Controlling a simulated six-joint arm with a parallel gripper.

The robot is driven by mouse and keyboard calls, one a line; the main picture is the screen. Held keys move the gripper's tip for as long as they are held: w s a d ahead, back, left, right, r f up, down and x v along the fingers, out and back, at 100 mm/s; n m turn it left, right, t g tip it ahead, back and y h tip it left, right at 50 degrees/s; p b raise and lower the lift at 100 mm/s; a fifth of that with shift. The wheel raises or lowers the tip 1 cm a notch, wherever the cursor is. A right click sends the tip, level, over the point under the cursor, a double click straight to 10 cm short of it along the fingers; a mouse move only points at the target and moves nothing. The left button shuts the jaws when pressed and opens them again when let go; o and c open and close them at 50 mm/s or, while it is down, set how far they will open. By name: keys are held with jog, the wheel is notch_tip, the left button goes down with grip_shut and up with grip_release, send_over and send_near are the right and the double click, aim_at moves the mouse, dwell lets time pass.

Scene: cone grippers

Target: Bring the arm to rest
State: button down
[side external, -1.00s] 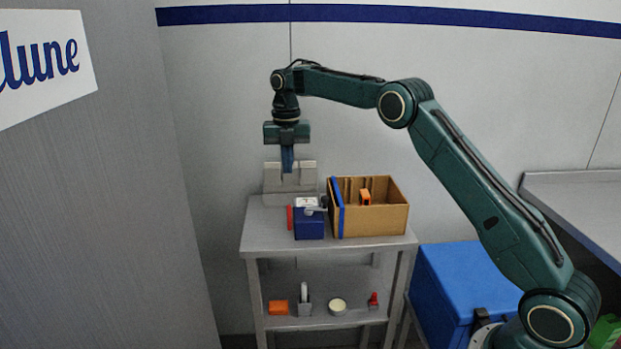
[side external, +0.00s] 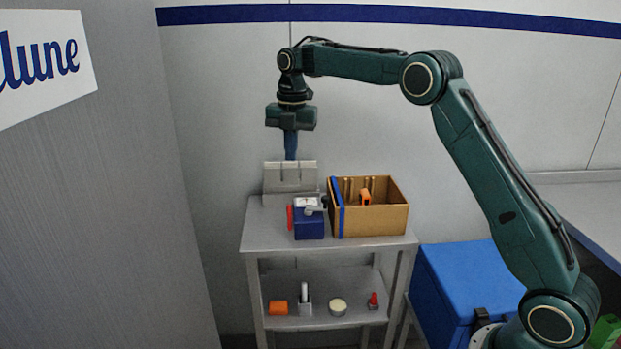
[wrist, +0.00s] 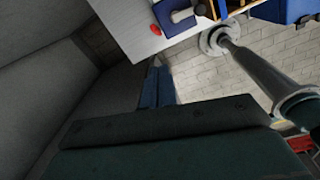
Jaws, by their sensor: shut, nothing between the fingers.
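My gripper (side external: 290,158) hangs pointing down above the back left part of the grey table (side external: 262,232), its blue fingers together and holding nothing. In the side view its tips are just above the top of a light grey stand (side external: 290,178); I cannot tell the exact gap in depth. In the wrist view the closed blue fingers (wrist: 157,66) also show empty, with the table's edge and floor beyond. My arm is raised and bent at the elbow.
A cardboard box (side external: 375,222) with an orange item (side external: 365,198) stands on the table, beside a blue box-like device (side external: 309,229) and a red item (side external: 290,217). Small items lie on the lower shelf (side external: 350,318). A blue bin (side external: 455,275) stands right.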

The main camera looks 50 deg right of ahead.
jog(key=s+a+r+m+t, duration=0.1)
jog(key=s+a+r+m, duration=0.2)
jog(key=s+r+m, duration=0.45)
jog(key=s+a+r+m+t, duration=0.2)
jog(key=s+r+m, duration=0.15)
jog(key=s, duration=0.75)
jog(key=s+f+m, duration=0.2)
jog(key=s+m, duration=0.2)
jog(key=s, duration=0.3)
jog(key=s+a+f+m+t, duration=0.1)
jog(key=s+f+m, duration=0.2)
jog(key=s, duration=0.4)
jog(key=s+f+m+t, duration=0.1)
jog(key=s+f+m, duration=0.2)
jog(key=s+m, duration=0.3)
jog(key=shift+s+a+f, duration=0.25)
jog(key=shift+s+a, duration=0.1)
jog(key=shift+s, duration=0.05)
